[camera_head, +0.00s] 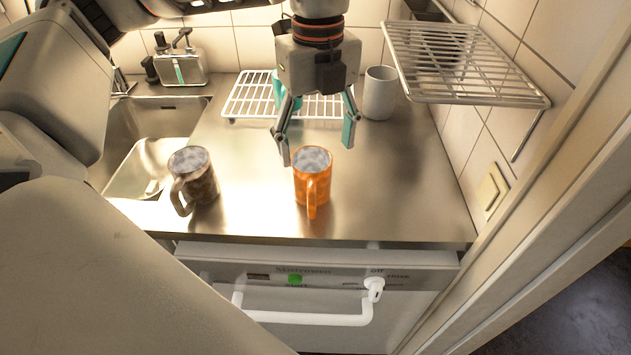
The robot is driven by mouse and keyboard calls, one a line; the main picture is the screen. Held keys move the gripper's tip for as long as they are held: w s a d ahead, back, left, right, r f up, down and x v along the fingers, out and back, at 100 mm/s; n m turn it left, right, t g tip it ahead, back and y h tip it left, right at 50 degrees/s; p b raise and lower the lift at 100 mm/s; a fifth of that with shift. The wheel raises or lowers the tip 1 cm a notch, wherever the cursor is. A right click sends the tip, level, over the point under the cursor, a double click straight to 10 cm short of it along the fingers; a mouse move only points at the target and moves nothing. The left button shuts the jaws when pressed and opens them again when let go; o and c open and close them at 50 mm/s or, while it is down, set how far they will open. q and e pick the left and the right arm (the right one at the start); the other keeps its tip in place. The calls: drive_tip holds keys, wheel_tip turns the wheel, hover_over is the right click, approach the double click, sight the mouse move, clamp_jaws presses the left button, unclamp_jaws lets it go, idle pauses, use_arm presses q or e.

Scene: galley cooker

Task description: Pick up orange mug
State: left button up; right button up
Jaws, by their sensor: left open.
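The orange mug (312,178) stands upright on the steel counter, with its handle facing the front edge. My left gripper (318,148) points down just above and behind the mug. Its two fingers are spread apart, with nothing between them. My right gripper is not visible.
A brown-grey mug (196,179) stands to the left, near the sink (140,165). Behind are a white wire rack (250,98) and a white cup (379,94). A wire shelf (460,62) juts from the right wall. The counter right of the orange mug is clear.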

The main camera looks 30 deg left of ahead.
sight(314, 168)
use_arm(q)
drive_tip(key=f, duration=0.5)
drive_tip(key=shift+a+f, duration=0.2)
drive_tip(key=shift+a, duration=0.2)
drive_tip(key=shift+f, duration=0.55)
drive_tip(key=c, duration=1.4)
